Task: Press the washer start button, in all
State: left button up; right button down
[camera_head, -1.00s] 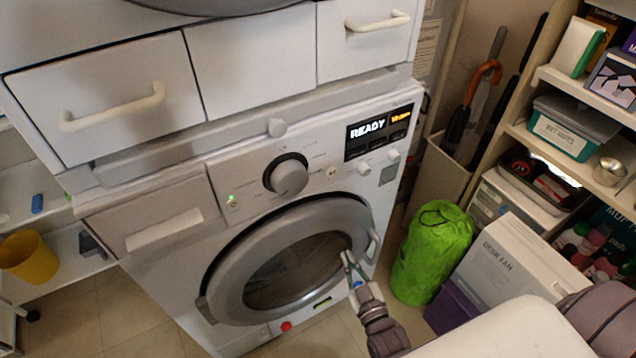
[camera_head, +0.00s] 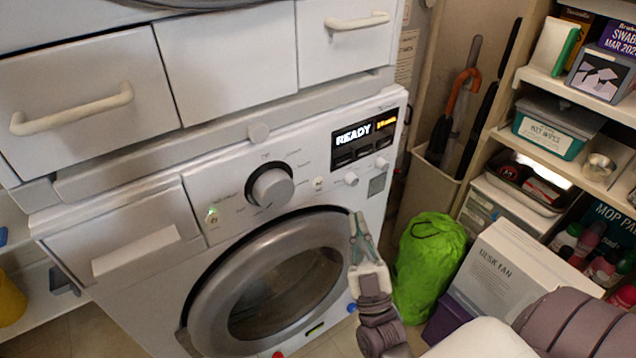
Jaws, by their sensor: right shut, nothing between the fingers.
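The washer (camera_head: 150,290) stands in front of me with its round door (camera_head: 285,275) closed. Its display (camera_head: 363,134) reads READY. Which one is the start button I cannot tell for sure. My right gripper (camera_head: 357,222) is shut and empty, pointing up in front of the door's right rim, below the small buttons. My left gripper is not in view.
A green bag (camera_head: 428,262) and a desk fan box (camera_head: 515,272) stand right of the washer. A shelf unit (camera_head: 497,140) with boxes is at the right. A drawer with a white handle (camera_head: 72,108) is above the washer.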

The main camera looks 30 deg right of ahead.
aim_at(318, 183)
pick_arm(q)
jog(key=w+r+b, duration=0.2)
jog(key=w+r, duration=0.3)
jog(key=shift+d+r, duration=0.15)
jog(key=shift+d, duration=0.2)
pick_arm(e)
jog(key=w, duration=0.8)
jog(key=shift+w+a, duration=0.35)
jog(key=shift+w, duration=0.05)
jog(key=shift+w, duration=0.4)
jog(key=shift+w, duration=0.15)
dwell(0.6)
